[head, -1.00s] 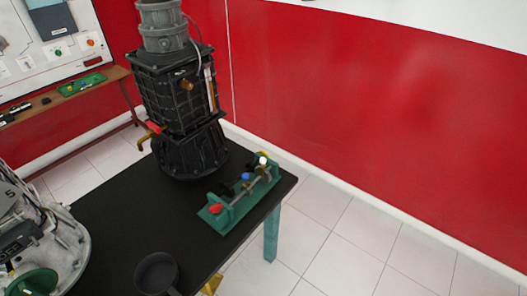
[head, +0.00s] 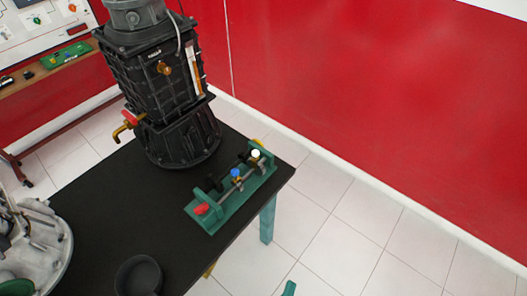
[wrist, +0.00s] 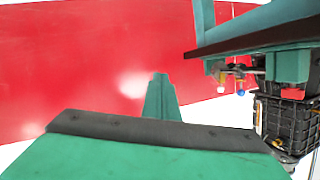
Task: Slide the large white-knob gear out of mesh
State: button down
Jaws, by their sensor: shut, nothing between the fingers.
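The gear stand (head: 222,211) is a green base with a shaft on the dark table's right end. Along it stand a red knob (head: 201,208), a blue knob (head: 236,173) and a white knob (head: 255,154). The white-knob gear sits at the far end; its teeth are too small to judge mesh. In the upside-down wrist view, the white knob (wrist: 221,89) and blue knob (wrist: 240,92) show at right. My gripper (wrist: 160,78) is shut and empty, clear of the stand. A green tip at the head view's bottom edge (head: 288,289) appears to be my gripper.
A tall black engine unit (head: 175,140) stands behind and left of the stand. A black pan (head: 138,275) and a grey machine (head: 35,235) are at the front and left. The table (head: 110,215) has bare space between them. Open tiled floor lies to the right.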

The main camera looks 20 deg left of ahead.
aim_at(256, 163)
jog(key=w+a+f+m+y, duration=0.1)
jog(key=w+a+m+y, duration=0.1)
jog(key=w, duration=0.7)
jog(key=w+a+f+m+y, duration=0.2)
jog(key=w+a+m, duration=0.1)
jog(key=w, duration=0.5)
jog(key=w+a+r+y, duration=0.3)
jog(key=w+r+y, duration=0.1)
jog(key=w+r, duration=0.3)
jog(key=w+a+r+y, duration=0.3)
jog(key=w+r+y, duration=0.1)
jog(key=w+r, duration=0.25)
jog(key=f+x, duration=0.1)
jog(key=x, duration=1)
jog(key=shift+n, duration=0.3)
jog(key=shift+s+a+f, duration=0.1)
jog(key=shift+s+a, duration=0.2)
jog(key=shift+s, duration=0.35)
jog(key=shift+s+a, duration=0.25)
jog(key=shift+s, duration=0.35)
jog(key=shift+s+a+f, duration=0.1)
jog(key=shift+s+a, duration=0.2)
jog(key=shift+s, duration=0.35)
